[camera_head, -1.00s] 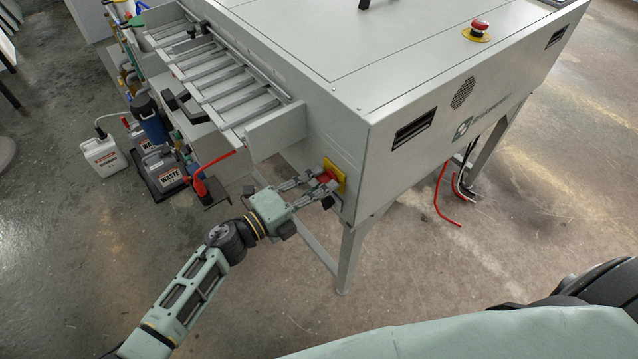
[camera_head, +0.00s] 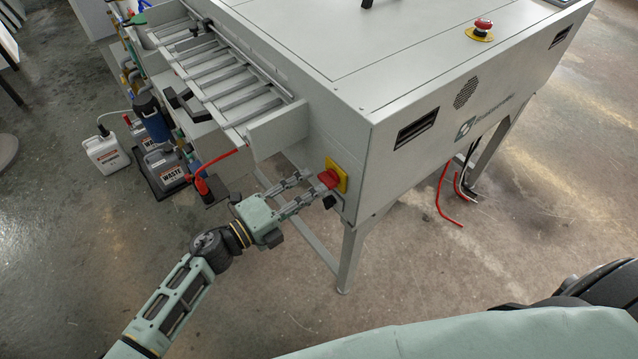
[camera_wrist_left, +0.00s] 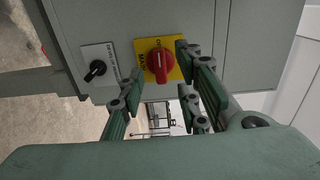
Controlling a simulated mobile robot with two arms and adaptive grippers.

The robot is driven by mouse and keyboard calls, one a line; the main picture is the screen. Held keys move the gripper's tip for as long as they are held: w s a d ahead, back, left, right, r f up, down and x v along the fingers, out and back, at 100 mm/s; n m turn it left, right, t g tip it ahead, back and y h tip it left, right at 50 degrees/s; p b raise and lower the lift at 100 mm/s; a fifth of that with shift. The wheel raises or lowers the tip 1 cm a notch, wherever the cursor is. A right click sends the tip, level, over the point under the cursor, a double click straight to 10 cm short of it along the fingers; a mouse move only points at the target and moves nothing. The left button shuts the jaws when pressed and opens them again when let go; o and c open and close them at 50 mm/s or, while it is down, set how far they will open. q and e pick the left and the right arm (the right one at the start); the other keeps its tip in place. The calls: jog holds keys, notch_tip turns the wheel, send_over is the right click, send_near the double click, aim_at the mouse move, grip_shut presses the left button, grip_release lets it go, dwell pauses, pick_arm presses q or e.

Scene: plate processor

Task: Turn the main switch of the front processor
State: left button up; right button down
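The main switch is a red rotary knob (camera_head: 328,179) on a yellow plate (camera_head: 341,170), low on the grey processor's (camera_head: 345,130) side near its front corner. My right gripper is not in view.
A smaller black switch (camera_wrist_left: 95,70) on a white label sits left of the main switch in the wrist view. A rack with slats (camera_head: 225,75) juts out above. A processor leg (camera_head: 350,255) stands below. Waste canisters (camera_head: 165,168) stand on the floor at left.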

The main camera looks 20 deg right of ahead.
pick_arm(q)
jog(key=v, duration=0.8)
jog(key=shift+a, duration=0.2)
